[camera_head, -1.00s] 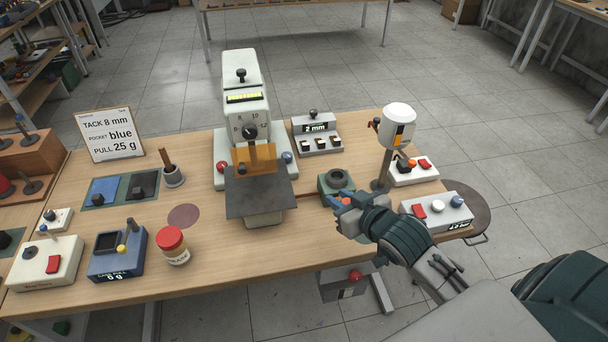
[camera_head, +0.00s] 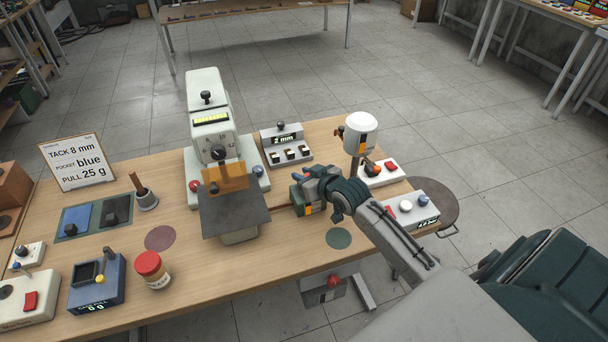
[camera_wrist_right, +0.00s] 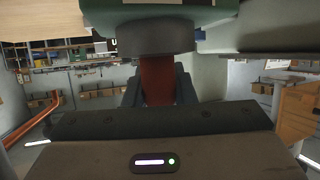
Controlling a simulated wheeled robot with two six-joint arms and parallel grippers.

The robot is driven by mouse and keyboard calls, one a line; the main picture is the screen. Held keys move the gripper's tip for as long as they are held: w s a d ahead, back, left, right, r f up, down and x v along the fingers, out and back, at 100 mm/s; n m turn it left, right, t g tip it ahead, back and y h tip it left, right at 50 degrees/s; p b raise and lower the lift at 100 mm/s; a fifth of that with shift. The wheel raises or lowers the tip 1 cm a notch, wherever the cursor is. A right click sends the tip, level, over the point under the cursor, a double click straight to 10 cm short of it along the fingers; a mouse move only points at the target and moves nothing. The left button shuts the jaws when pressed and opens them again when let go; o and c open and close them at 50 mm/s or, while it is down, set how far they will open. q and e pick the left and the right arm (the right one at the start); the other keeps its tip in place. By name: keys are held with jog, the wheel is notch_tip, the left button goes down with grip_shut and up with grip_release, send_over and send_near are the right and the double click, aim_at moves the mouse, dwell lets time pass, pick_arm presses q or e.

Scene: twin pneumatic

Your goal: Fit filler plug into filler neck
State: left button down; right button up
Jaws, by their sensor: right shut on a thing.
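The filler neck is probably the dark ring (camera_wrist_right: 142,38) on a green block (camera_wrist_right: 100,14), seen close up in the right wrist view. In the head view the green block (camera_head: 297,203) stands right of the dark plate, partly hidden by my right gripper (camera_head: 318,176). My right gripper is shut on a red-brown, stem-like piece (camera_wrist_right: 157,80), probably the filler plug. The piece meets the ring's open face in the right wrist view; how far in it sits, if at all, I cannot tell. My left gripper is not in view.
A white-topped canister on a post (camera_head: 360,133) stands just behind my right arm. A button box (camera_head: 411,208) sits right of the arm. The press-like machine with its dark plate (camera_head: 234,212) is close on the left. A teal disc (camera_head: 339,238) marks clear table in front.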

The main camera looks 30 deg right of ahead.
jog(key=shift+f, duration=0.35)
jog(key=shift+f, duration=0.15)
jog(key=o, duration=1)
jog(key=shift+c, duration=0.2)
jog(key=shift+r, duration=0.2)
jog(key=v, duration=1.2)
jog(key=shift+f, duration=0.15)
